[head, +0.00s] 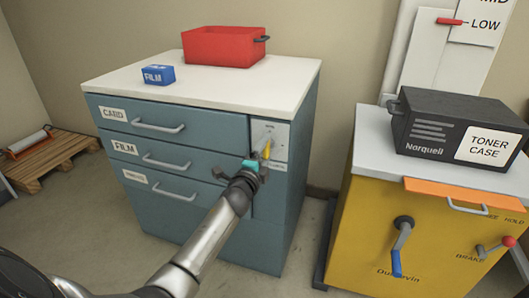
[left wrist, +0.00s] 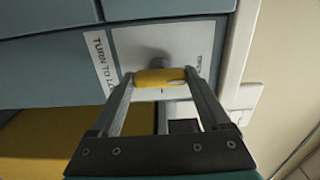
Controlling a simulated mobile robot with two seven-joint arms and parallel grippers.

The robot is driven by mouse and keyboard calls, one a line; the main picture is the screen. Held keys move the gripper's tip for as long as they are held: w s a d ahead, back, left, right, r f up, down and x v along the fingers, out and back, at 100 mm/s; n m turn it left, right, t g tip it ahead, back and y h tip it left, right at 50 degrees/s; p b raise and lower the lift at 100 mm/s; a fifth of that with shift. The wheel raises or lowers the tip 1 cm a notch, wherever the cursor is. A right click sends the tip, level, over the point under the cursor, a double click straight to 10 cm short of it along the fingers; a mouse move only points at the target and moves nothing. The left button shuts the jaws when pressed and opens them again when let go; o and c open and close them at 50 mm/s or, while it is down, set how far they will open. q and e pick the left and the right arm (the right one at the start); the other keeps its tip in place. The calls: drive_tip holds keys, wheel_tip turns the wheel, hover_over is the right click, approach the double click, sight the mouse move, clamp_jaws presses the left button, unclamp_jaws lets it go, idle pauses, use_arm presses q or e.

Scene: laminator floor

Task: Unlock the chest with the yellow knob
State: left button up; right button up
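The teal chest (head: 180,200) stands against the wall, with CARD, FILM and a third drawer, all closed. On the pale lock plate (head: 276,139) at its right front is the yellow knob (head: 266,149), which looks tilted in the head view. In the left wrist view the knob (left wrist: 160,77) spans the gap between the fingertips of my left gripper (left wrist: 160,76), which appear to touch both its ends. A "TURN TO LO…" label (left wrist: 103,65) is partly cut off beside it. The left gripper (head: 261,160) partly hides the lock plate in the head view. My right gripper is not in view.
On the chest top are a red bin (head: 222,47) and a blue FILM box (head: 157,75). A yellow cabinet (head: 400,230) with cranks and a black toner case (head: 455,130) stands to the right. A pallet (head: 55,155) lies at left. Floor between chest and cabinet is narrow.

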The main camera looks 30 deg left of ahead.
use_arm(q)
drive_tip(key=o, duration=0.3)
drive_tip(key=shift+s, duration=0.15)
drive_tip(key=shift+s+d, duration=0.1)
drive_tip(key=shift+s, duration=0.2)
drive_tip(key=p+v, duration=0.4)
drive_tip(key=v, duration=1)
drive_tip(key=shift+s, duration=0.15)
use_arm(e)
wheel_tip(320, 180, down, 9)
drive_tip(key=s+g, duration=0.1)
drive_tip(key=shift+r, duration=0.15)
use_arm(q)
drive_tip(key=shift+d, duration=0.15)
